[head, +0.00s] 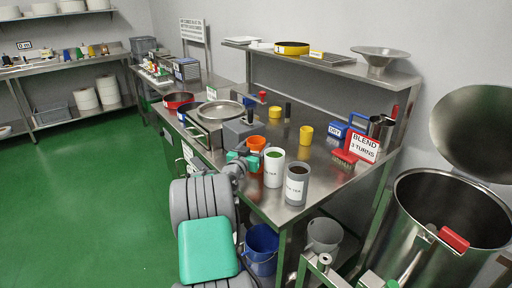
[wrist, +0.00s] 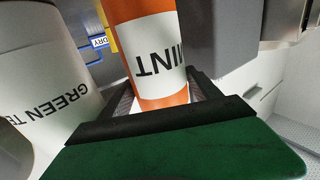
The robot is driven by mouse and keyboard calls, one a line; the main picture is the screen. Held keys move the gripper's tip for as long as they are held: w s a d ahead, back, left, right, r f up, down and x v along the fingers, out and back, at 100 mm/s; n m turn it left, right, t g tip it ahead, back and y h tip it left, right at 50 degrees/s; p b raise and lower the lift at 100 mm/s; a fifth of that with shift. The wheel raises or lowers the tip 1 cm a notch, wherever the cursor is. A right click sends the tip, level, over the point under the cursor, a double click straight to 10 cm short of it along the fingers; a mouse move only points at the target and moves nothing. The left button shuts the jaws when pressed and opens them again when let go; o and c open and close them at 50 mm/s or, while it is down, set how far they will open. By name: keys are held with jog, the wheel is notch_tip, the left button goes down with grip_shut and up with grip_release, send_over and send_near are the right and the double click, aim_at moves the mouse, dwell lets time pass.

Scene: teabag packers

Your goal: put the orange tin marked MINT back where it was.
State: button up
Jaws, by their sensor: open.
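The orange tin (wrist: 155,92) shows a white label reading MINT, upside down in the wrist view. It stands between the dark fingers of my gripper (wrist: 162,100), which is open around it. I cannot tell whether either finger touches it. In the head view the orange tin (head: 257,143) is on the steel table, partly hidden, just beyond my green gripper (head: 241,160). A white GREEN TEA tin (wrist: 45,75) is close beside the gripper; in the head view this white tin (head: 274,168) stands to the right of the orange one.
A grey labelled tin (head: 296,185) stands near the table's front corner. A grey box (head: 240,131) is close behind the orange tin. A yellow tin (head: 306,135), a blue DRY box (head: 338,130) and a BLEND sign (head: 364,146) stand farther right. A large steel pot (head: 450,215) is beside the table.

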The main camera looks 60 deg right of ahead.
jog(key=shift+a+r, duration=0.1)
jog(key=shift+r, duration=0.05)
jog(key=w+a+f+n+t+y, duration=0.1)
jog(key=w+a+f+n+y, duration=0.25)
jog(key=a, duration=1.05)
jog(key=w+a+f+n+t+y+b, duration=0.15)
jog(key=w+a+y, duration=0.25)
jog(key=a, duration=1)
jog(key=w+a+f+n+t+y, duration=0.2)
jog(key=w+a+f+n+y, duration=0.15)
jog(key=a, duration=1.15)
jog(key=s+a+f+n+g+y, duration=0.1)
jog(key=s+a+n+g+y, duration=0.1)
jog(key=s+a, duration=0.4)
jog(key=s+a+f+n+g+y, duration=0.1)
jog(key=s+a+n+y, duration=0.4)
jog(key=a, duration=1.2)
jog(key=shift+s+f+n+g, duration=0.35)
jog(key=shift+s+n, duration=0.3)
jog(key=shift+n, duration=0.5)
